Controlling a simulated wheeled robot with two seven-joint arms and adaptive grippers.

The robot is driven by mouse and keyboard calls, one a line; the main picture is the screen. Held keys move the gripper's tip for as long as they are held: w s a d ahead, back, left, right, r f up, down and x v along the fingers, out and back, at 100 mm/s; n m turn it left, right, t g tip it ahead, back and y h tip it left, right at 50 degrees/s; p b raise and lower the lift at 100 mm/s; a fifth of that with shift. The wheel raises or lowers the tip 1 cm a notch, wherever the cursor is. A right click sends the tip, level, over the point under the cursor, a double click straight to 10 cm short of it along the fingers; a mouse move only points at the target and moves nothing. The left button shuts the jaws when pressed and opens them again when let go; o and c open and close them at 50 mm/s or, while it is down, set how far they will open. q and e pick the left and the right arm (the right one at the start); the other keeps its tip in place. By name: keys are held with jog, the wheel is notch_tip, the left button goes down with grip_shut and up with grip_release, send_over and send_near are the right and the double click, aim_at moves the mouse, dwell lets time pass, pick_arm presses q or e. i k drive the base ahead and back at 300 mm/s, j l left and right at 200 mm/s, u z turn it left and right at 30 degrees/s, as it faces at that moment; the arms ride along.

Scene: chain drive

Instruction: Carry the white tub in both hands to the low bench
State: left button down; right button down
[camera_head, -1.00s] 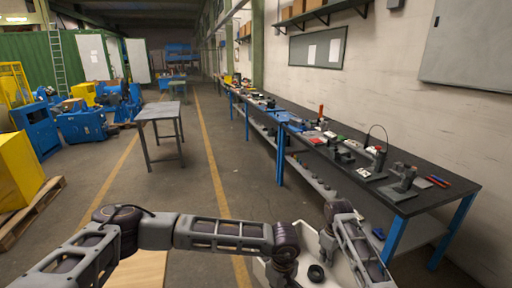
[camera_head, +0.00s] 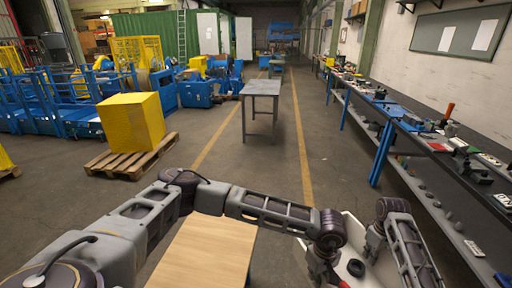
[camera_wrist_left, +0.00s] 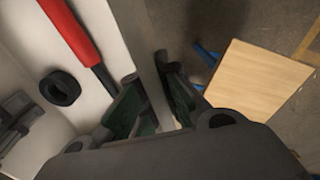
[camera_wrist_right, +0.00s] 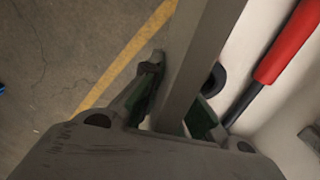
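The white tub (camera_head: 373,278) is low at the front right of the head view, partly hidden by my arms. A black ring (camera_head: 355,268) lies in it; the left wrist view also shows a red-handled tool (camera_wrist_left: 70,30) inside. My left gripper (camera_head: 322,264) is shut on one tub wall (camera_wrist_left: 150,75), with a finger on each side. My right gripper (camera_head: 374,242) is shut on another tub wall (camera_wrist_right: 196,65) in the same way. A low bench with a pale wooden top (camera_head: 207,257) stands left of the tub, partly behind my left arm.
A grey metal table (camera_head: 260,88) stands further ahead. A long workbench (camera_head: 440,165) with tools runs along the right wall. A yellow block (camera_head: 132,122) sits on a pallet (camera_head: 130,160) at left.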

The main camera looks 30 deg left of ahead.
aim_at(210, 248)
jog(key=i+j+u, duration=0.1)
jog(key=j+u, duration=0.2)
jog(key=i+j+u, duration=0.1)
jog(key=j+u, duration=0.2)
jog(key=i+j+u, duration=0.4)
jog(key=j+u, duration=0.2)
jog(key=j, duration=0.1)
